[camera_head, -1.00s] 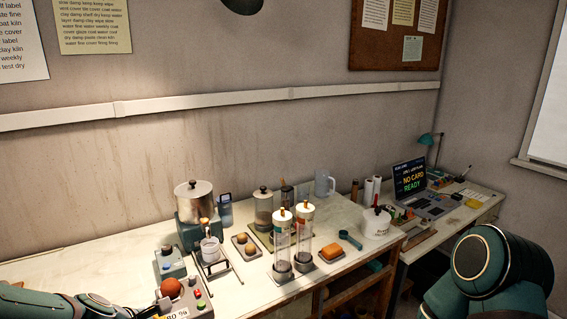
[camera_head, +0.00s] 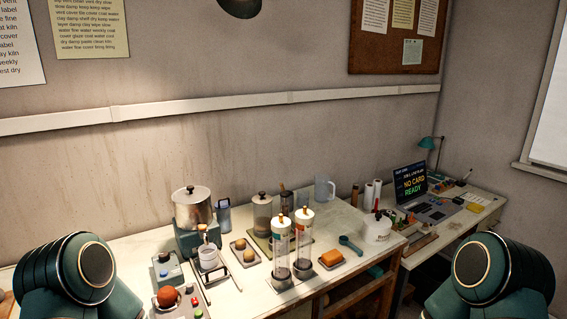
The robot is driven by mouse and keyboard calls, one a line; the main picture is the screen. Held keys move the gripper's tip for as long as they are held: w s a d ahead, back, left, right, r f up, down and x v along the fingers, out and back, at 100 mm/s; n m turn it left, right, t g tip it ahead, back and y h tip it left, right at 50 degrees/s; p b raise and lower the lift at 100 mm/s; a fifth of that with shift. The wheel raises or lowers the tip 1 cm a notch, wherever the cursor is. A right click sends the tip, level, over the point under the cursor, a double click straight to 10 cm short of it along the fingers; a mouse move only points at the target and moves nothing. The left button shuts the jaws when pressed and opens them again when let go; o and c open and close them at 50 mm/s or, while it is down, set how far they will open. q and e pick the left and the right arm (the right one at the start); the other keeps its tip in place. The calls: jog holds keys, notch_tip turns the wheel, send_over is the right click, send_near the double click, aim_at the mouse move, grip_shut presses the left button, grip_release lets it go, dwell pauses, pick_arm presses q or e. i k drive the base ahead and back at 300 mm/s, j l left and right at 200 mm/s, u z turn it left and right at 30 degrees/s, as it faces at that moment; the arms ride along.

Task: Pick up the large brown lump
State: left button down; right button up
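A round reddish-brown lump (camera_head: 167,296) rests on a small device with coloured buttons at the near left of the bench. It is the largest brown lump that I can make out. Two smaller brown lumps (camera_head: 249,255) lie on a small dark tray further back, near the middle. Neither of my grippers is in view. Only thick teal links of my arms show, at the lower left and lower right. The left link hides the bench's near-left part.
The pale bench (camera_head: 130,247) is crowded. A laptop (camera_head: 410,181) is at far right.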

aim_at(168, 295)
jog(key=u, duration=0.9)
jog(key=z, duration=0.2)
